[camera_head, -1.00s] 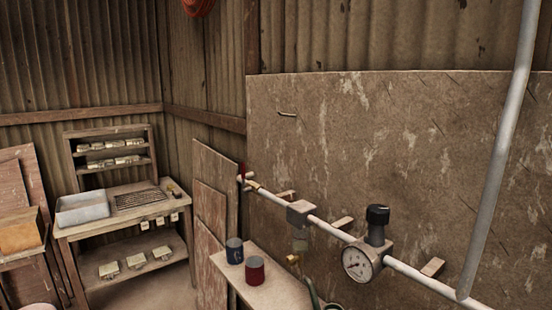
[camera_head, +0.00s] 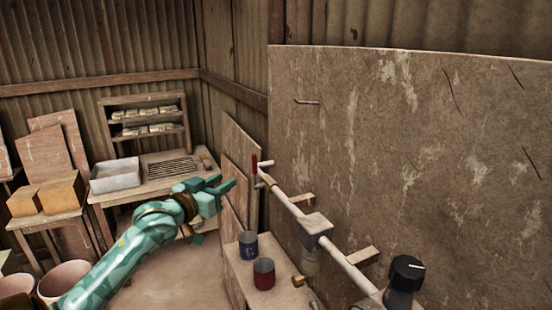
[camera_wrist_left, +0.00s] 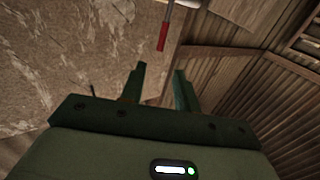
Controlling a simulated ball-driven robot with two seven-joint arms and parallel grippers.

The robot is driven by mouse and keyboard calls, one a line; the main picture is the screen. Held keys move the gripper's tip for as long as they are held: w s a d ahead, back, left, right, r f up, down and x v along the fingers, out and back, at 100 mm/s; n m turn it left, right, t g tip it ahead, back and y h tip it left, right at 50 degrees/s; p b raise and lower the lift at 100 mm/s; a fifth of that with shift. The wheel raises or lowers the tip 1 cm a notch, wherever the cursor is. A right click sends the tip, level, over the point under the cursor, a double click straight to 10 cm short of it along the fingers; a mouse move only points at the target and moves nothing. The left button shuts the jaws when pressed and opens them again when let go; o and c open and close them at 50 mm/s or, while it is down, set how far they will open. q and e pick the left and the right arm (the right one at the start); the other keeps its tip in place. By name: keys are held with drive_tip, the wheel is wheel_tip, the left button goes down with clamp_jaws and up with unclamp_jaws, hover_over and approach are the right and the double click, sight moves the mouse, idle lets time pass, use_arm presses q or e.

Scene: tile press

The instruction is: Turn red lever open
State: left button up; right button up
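The red lever (camera_head: 254,164) stands upright at the far end of the pale pipe that runs along the board. In the left wrist view the red lever (camera_wrist_left: 163,36) is beyond the fingertips, with a gap between. My left gripper (camera_head: 228,184) is just left of the lever in the head view. In the left wrist view the left gripper (camera_wrist_left: 160,72) has its two green fingers apart with nothing between them. My right gripper is in neither view.
A blue can (camera_head: 248,245) and a red can (camera_head: 264,273) stand on a narrow bench (camera_head: 240,280) below the pipe (camera_head: 285,203). A regulator box (camera_head: 316,225) and a black knob (camera_head: 407,272) sit along the pipe. A workbench (camera_head: 150,185) stands behind my left arm.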

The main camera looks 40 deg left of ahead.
sight(253, 161)
use_arm(q)
drive_tip(key=w, duration=0.5)
drive_tip(key=w+a, duration=0.1)
drive_tip(key=w, duration=0.4)
drive_tip(key=w+a, duration=0.1)
drive_tip(key=w, duration=0.4)
clamp_jaws()
